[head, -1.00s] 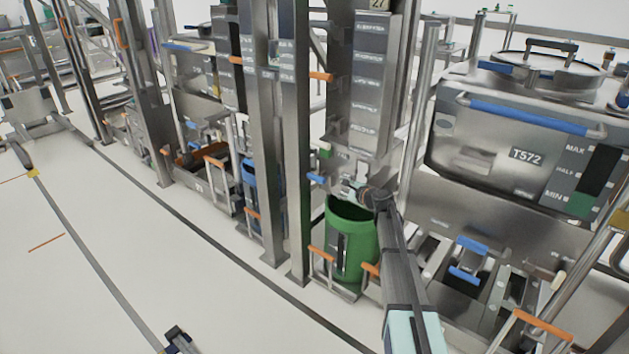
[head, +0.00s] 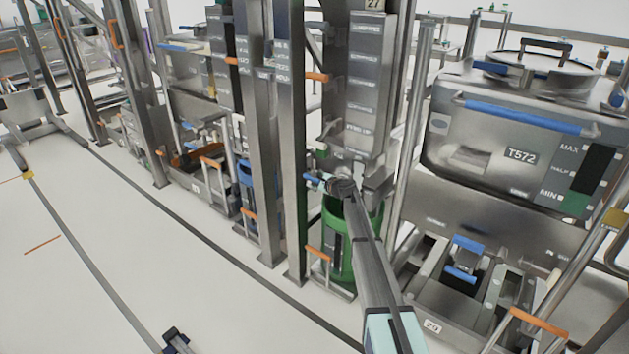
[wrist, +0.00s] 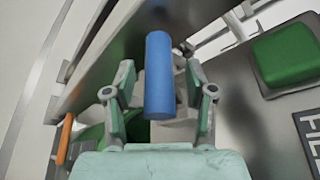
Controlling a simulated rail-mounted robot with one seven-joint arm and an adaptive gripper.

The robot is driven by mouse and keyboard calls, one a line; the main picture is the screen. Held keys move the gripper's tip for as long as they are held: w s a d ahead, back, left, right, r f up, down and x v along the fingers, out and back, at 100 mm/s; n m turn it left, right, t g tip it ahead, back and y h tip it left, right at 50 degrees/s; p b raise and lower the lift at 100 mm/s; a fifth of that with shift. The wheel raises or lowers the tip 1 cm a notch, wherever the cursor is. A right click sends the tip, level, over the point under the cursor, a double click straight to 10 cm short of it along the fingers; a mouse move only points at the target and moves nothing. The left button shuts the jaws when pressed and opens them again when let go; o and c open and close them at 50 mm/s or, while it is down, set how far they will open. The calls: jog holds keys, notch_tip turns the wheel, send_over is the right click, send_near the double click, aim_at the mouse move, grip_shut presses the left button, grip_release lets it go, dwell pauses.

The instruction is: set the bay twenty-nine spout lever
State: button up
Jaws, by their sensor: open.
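A blue lever handle (wrist: 159,75) stands upright in the middle of the wrist view, between the two spread fingers of my gripper (wrist: 160,92). A gap shows on each side of the handle, so the fingers do not appear to touch it. In the head view the blue lever (head: 312,178) shows just left of my gripper (head: 326,184), below the tall labelled metal spout column (head: 366,85). The column's top plate seems to read 27. My gripper hides part of the lever and its mount.
A green bin (head: 329,218) stands below my gripper, partly hidden by my arm. A green block (wrist: 285,55) sits on the panel at right in the wrist view. Steel posts (head: 291,150) stand close on the left, and a large tank (head: 500,150) on the right. The left floor is open.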

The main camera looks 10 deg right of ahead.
jog(key=shift+w, duration=0.1)
grip_shut()
